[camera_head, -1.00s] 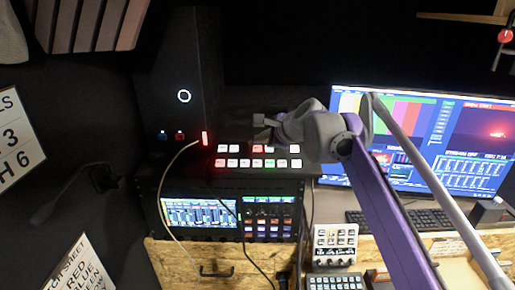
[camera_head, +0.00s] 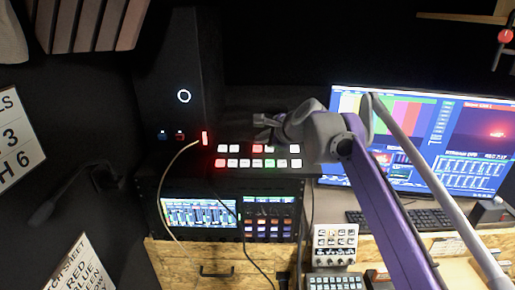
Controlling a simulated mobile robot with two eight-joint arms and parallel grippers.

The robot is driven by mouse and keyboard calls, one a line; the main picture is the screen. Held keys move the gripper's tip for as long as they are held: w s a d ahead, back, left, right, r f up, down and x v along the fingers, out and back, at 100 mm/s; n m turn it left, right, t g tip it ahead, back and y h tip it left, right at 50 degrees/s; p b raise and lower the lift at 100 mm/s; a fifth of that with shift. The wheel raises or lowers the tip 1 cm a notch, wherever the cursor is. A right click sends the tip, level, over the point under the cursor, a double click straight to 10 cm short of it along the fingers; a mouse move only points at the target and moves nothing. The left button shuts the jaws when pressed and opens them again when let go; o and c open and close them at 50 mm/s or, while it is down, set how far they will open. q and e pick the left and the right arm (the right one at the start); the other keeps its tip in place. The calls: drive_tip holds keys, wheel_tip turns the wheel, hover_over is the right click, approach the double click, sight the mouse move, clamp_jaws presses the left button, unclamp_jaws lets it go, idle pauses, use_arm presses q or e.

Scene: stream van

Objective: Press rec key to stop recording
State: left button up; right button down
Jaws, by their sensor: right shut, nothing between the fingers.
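A black switcher panel (camera_head: 208,172) stands on the rack, with two rows of square keys. Most keys are white; a red key (camera_head: 221,163) is lit at the left of the lower row, another red key (camera_head: 257,149) is in the upper row, and one lower key is green. No key label is legible, so I cannot tell which is the rec key. My right gripper (camera_head: 262,127) is shut and empty, in front of or above the upper key row in the picture. Contact with a key cannot be made out. My left gripper is out of view.
Below the panel is a rack unit with a lit screen (camera_head: 198,213) and more keys. A pale cable (camera_head: 165,190) loops down at the left. A large monitor (camera_head: 455,150), a keyboard (camera_head: 430,219) and a small white-keyed controller (camera_head: 335,243) are at the right. A dark tower (camera_head: 180,60) stands behind.

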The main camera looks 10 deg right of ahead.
drive_tip(key=shift+f, duration=0.15)
drive_tip(key=shift+w+f, duration=0.1)
drive_tip(key=shift+f, duration=0.15)
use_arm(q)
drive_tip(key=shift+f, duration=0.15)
use_arm(e)
drive_tip(key=shift+w+f, duration=0.1)
drive_tip(key=shift+f, duration=0.3)
idle(0.4)
idle(0.3)
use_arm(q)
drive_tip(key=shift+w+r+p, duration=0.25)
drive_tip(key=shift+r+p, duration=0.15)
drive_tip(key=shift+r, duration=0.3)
use_arm(e)
drive_tip(key=shift+r, duration=0.8)
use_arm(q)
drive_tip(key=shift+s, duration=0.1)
use_arm(e)
drive_tip(key=shift+s, duration=0.2)
